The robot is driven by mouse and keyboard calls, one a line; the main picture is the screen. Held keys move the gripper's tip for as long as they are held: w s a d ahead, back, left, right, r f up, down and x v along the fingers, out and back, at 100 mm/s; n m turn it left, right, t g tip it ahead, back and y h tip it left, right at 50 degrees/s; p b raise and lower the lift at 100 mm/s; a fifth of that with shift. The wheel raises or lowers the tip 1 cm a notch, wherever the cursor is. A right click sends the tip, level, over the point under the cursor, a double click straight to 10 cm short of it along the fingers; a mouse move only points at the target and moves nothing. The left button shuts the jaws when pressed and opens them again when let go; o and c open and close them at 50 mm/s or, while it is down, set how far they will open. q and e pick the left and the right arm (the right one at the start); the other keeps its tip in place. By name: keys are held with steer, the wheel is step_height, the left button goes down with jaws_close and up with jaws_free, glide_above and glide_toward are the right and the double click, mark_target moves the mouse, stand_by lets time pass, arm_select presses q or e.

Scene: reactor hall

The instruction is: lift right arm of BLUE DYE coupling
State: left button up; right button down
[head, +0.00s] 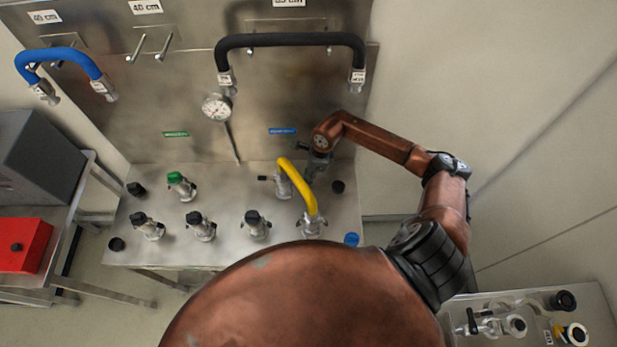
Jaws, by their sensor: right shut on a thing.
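The blue label (282,131), too small to read for certain, is on the steel back panel. Below it stands the metal BLUE DYE coupling (283,186), where one end of a yellow hose (297,176) meets the bench. A dark lever (265,178) sticks out to its left. My right gripper (312,174) reaches down from above, close against the coupling's right side. It is shut on the coupling's right arm, which the fingers mostly hide; its angle cannot be told. My left gripper is not in view.
The yellow hose's other end is on a front fitting (313,224). Several capped fittings, one with a green cap (175,178), stand left. A black hose (290,40) and gauge (216,107) are on the panel. A blue cap (351,239) lies at the bench's front right.

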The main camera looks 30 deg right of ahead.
steer(key=shift+a+r+g+h, duration=0.1)
steer(key=shift+r+g+h, duration=0.5)
steer(key=shift+h, duration=0.4)
steer(key=c, duration=1.9)
jaws_free()
step_height(320, 180, up, 8)
steer(key=shift+f, duration=0.25)
